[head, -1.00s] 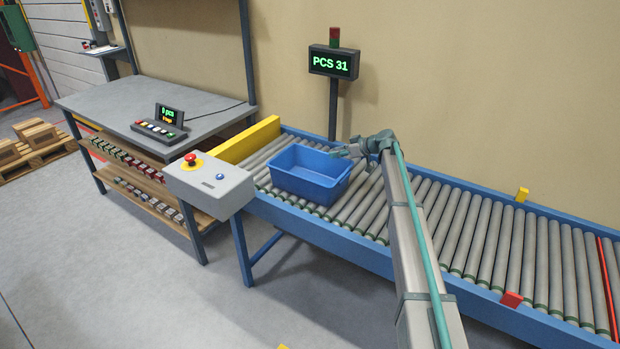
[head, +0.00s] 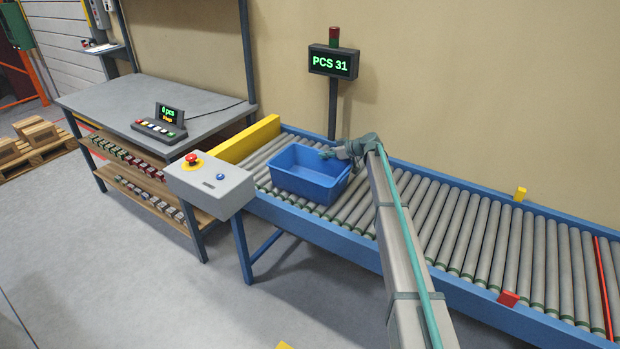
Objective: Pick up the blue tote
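The blue tote (head: 300,180) is an open-topped box standing upright on the roller conveyor (head: 440,213), near its left end. Its inside looks empty from here. My gripper (head: 326,154) is at the far right part of the tote's rim, with its tips over or at that rim. The fingers are small and partly hidden by the wrist. I cannot tell whether they are open or shut, or whether they touch the tote.
A yellow end stop (head: 245,139) closes the conveyor's left end. A grey control box with a red button (head: 210,187) stands in front of it. A sign on a post (head: 333,62) rises behind the tote. A grey workbench (head: 140,95) is at left. The rollers to the right are clear.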

